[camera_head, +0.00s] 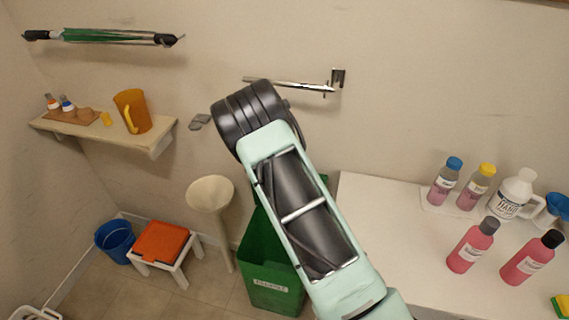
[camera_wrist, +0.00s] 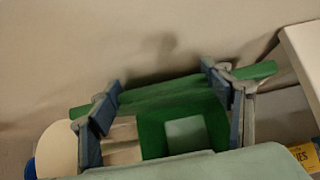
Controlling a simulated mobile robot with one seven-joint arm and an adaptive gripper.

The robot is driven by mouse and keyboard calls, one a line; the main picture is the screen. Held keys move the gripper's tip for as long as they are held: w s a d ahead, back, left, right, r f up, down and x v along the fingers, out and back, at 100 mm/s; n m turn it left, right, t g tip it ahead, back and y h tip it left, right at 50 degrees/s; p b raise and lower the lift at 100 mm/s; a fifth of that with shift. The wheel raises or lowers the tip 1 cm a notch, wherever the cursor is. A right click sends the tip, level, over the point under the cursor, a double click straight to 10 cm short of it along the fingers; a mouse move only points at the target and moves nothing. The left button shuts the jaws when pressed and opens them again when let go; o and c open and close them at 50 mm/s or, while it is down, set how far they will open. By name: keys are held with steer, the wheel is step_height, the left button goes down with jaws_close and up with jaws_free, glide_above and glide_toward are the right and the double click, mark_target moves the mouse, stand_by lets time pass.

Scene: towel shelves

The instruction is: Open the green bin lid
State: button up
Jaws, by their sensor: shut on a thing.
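The green bin (camera_head: 265,270) stands on the floor left of the white counter, partly hidden by my arm in the head view. In the wrist view its open inside (camera_wrist: 155,135) shows below my gripper. The green lid (camera_wrist: 165,95) is a raised, tilted strip that crosses between the fingers and sticks out past both. My gripper (camera_wrist: 163,92) is shut on the lid, its two blue-grey fingers wide apart. In the head view the gripper is hidden behind my arm.
The white counter (camera_head: 365,215) with several bottles is close on the right. A beige pedestal (camera_head: 211,193), an orange-topped stool (camera_head: 161,243) and a blue bucket (camera_head: 115,241) stand on the left. A wall rail (camera_head: 290,84) is above.

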steer(key=shift+d, duration=0.1)
steer(key=o, duration=1.7)
steer(key=v, duration=1.2)
steer(key=shift+w, duration=0.1)
